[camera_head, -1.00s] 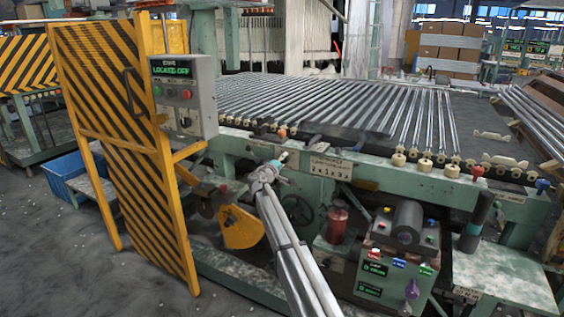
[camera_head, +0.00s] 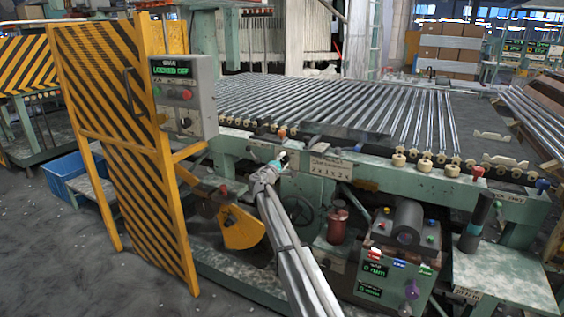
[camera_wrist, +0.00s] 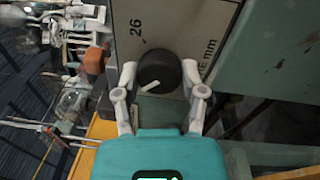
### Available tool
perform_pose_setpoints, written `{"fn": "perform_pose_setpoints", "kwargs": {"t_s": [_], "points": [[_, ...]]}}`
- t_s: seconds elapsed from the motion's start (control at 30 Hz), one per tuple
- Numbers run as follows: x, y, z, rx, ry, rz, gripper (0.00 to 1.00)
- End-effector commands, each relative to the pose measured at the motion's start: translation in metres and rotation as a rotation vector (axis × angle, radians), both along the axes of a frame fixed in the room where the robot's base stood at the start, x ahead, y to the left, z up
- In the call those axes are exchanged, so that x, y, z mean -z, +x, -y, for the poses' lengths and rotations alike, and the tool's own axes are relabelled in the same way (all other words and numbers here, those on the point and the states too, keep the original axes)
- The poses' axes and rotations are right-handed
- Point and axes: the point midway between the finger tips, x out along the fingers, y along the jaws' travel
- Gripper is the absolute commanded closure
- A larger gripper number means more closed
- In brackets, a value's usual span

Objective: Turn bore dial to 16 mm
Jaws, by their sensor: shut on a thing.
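The bore dial (camera_wrist: 157,70) is a round black knob with a white pointer line, on a grey plate (camera_wrist: 180,22) in the wrist view. The pointer slants toward the picture's lower left. A "26" is printed up-left of the knob, and partly hidden lettering ending in "mm" runs along its right. Other scale marks cannot be read. My gripper (camera_wrist: 159,78) has one pale finger on each side of the knob and is shut on it. In the head view my gripper (camera_head: 274,168) is at the machine's front rail, and the dial cannot be made out there.
A yellow-black striped guard (camera_head: 125,150) and a grey control box (camera_head: 185,97) stand left of my arm. A labelled plate (camera_head: 325,167) is on the rail to its right. A green box with buttons (camera_head: 395,265) stands lower right. Glass tubes (camera_head: 330,105) lie behind the rail.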

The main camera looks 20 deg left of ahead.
Motion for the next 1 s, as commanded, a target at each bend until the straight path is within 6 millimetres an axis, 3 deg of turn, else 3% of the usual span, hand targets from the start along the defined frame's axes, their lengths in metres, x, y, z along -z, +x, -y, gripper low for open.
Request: {"fn": "perform_pose_setpoints", "kwargs": {"t_s": [0.17, 0.2, 0.33, 1.0], "points": [[-0.0005, 0.0011, -0.0009, -0.002, -0.004, 0.001, 0.94], [-0.0005, 0.0011, -0.0009, -0.001, -0.004, 0.001, 0.39], [-0.0004, 0.0009, -0.0006, -0.001, -0.002, 0.002, 0.15], [-0.0001, 0.0001, -0.0001, 0.000, 0.000, 0.001, 0.14]]}}
